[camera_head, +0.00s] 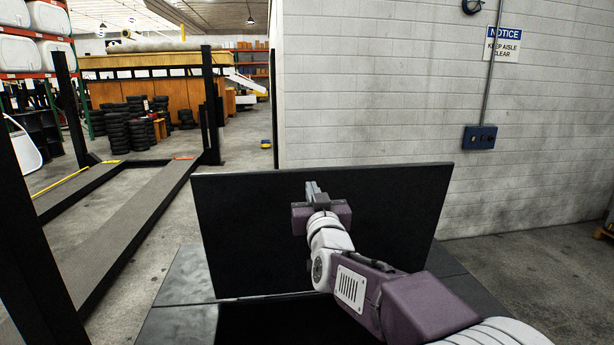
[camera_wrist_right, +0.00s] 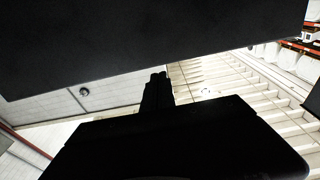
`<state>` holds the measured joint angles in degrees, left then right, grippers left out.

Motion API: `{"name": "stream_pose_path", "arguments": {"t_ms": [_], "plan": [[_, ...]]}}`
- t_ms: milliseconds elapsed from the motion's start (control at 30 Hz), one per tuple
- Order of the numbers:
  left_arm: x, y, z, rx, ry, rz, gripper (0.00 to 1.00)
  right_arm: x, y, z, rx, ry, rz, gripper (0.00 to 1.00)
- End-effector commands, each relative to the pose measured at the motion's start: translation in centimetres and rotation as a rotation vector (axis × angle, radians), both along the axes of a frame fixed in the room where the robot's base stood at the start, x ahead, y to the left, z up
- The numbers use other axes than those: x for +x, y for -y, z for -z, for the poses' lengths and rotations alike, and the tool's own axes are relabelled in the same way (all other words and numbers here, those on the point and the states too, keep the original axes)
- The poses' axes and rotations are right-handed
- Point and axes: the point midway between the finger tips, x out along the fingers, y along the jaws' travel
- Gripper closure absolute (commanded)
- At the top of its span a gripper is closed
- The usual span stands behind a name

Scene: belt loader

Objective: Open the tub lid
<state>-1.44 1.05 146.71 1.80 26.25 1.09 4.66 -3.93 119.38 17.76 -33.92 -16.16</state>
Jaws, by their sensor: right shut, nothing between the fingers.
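The tub lid (camera_head: 400,210) is a flat black panel. It stands raised, close to upright, at the back of the dark tub opening (camera_head: 285,320) in the head view. My right gripper (camera_head: 313,187) is shut and empty, in front of the lid's near face and close to its upper middle. I cannot tell whether it touches the lid. In the right wrist view the lid (camera_wrist_right: 150,45) fills the top as a dark slab, with the shut fingers (camera_wrist_right: 157,82) just below its edge. My left gripper is not in view.
A black surface (camera_head: 178,325) borders the opening on the left. A grey block wall (camera_head: 380,100) stands behind and to the right, with a blue box (camera_head: 480,137) on it. A black post (camera_head: 30,240) and vehicle-lift ramps (camera_head: 120,235) are at left.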

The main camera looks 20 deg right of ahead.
Motion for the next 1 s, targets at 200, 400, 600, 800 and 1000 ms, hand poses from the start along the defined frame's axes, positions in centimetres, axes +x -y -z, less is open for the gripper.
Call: {"name": "stream_pose_path", "arguments": {"t_ms": [200,400,600,800,1000], "plan": [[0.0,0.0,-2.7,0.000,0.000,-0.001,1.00,4.2,1.1,-1.0,0.000,-0.003,0.001,1.00],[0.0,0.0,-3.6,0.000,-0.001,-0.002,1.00,6.2,1.6,-1.0,0.001,-0.001,0.000,1.00],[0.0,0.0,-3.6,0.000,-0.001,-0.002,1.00,6.6,1.7,-0.8,0.000,0.000,0.000,1.00],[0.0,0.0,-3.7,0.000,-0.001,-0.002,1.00,6.6,1.7,-0.9,0.001,-0.002,0.000,1.00],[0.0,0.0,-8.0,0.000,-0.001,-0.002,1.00,9.7,2.5,-2.7,0.018,-0.063,0.002,1.00]]}}
